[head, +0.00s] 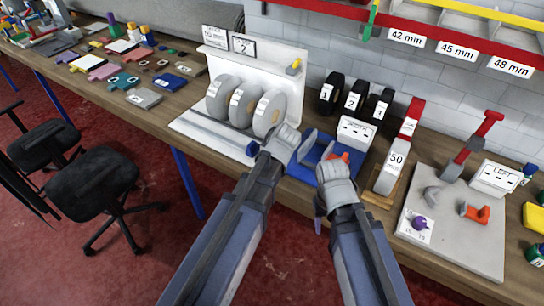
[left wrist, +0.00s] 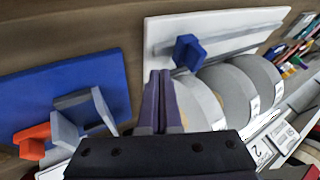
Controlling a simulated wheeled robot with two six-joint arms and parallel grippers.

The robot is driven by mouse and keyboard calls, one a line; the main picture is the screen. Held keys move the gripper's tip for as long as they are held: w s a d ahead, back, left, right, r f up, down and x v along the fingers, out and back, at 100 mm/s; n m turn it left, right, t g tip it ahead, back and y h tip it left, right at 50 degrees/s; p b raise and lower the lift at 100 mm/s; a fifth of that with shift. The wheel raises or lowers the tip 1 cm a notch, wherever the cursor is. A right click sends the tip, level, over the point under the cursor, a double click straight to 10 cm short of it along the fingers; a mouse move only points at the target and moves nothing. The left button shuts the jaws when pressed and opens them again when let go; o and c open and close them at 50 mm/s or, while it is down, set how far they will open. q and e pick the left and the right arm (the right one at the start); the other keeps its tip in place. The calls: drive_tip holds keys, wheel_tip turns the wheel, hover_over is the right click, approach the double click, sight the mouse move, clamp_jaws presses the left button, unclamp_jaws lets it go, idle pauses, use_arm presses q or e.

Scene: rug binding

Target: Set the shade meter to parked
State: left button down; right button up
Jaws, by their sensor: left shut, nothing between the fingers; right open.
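No part is readably labelled as the shade meter. A purple knob (head: 420,223) on a small white marked plate, at the front of the grey board, looks most like a setting dial; its marks are too small to read. A blue knob (head: 252,148) sits at the end of a grey bar below the grey rolls; it also shows in the left wrist view (left wrist: 188,52). My left gripper (head: 282,143) is shut and empty between this knob and the blue mat; its fingers (left wrist: 158,98) show together in the left wrist view. My right gripper (head: 334,180) is open, at the blue mat's front.
The blue mat (left wrist: 65,90) carries a grey bracket (left wrist: 88,115) and an orange piece (left wrist: 32,141). Grey rolls (head: 243,104) stand left, black numbered rolls (head: 354,95) behind. A red-handled lever (head: 470,143) and white box (head: 495,178) stand right. Chairs are front left.

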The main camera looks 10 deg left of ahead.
sight(256, 149)
use_arm(q)
drive_tip(key=shift+b+x, duration=0.45)
drive_tip(key=shift+x, duration=0.65)
drive_tip(key=shift+w+a+r, duration=0.1)
drive_tip(key=shift+w+a, duration=0.1)
drive_tip(key=shift+a, duration=0.4)
drive_tip(key=shift+w+a, duration=0.25)
drive_tip(key=shift+a, duration=0.4)
drive_tip(key=shift+w+a+r, duration=0.1)
drive_tip(key=shift+w+a, duration=0.1)
drive_tip(key=shift+a, duration=0.4)
use_arm(e)
drive_tip(key=shift+f, duration=0.75)
use_arm(q)
drive_tip(key=shift+w+a, duration=0.1)
